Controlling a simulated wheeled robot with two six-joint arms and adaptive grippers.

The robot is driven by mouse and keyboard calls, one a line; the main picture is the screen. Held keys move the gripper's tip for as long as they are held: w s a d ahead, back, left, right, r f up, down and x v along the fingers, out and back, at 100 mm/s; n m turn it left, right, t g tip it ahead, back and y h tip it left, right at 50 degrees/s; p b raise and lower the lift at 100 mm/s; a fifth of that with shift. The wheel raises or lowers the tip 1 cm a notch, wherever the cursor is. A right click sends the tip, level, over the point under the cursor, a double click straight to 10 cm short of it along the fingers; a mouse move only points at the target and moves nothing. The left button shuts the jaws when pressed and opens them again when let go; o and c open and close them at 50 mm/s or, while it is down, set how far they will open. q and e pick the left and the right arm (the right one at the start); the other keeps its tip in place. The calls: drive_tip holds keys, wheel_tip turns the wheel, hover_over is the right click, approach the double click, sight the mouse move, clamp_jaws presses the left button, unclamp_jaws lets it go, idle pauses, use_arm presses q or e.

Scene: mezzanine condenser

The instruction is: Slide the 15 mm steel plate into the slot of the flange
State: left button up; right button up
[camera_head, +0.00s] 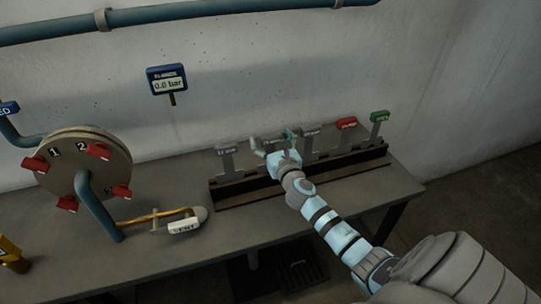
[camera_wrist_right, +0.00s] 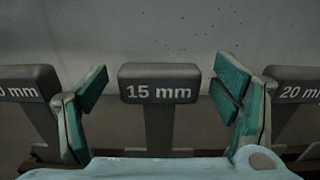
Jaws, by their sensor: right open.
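The 15 mm steel plate (camera_wrist_right: 158,92) stands upright in the right wrist view, its labelled grey head facing me. My right gripper (camera_wrist_right: 160,105) is open, with one teal-padded finger on each side of the plate and visible gaps between. In the head view my right gripper (camera_head: 274,143) is over the rack and largely hides this plate. The round flange (camera_head: 82,158) stands at the left of the bench, with red clamps and numbers on its face; I cannot make out its slot. My left gripper is not in view.
The dark rack (camera_head: 300,190) holds several plates, including red-headed (camera_head: 346,123) and green-headed (camera_head: 379,116) ones. Neighbouring plates (camera_wrist_right: 295,92) flank the fingers closely. A pressure display (camera_head: 167,79) hangs behind.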

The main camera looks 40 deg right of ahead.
drive_tip(key=shift+w+d, duration=0.1)
drive_tip(key=shift+w, duration=0.35)
drive_tip(key=shift+s, duration=0.1)
clamp_jaws()
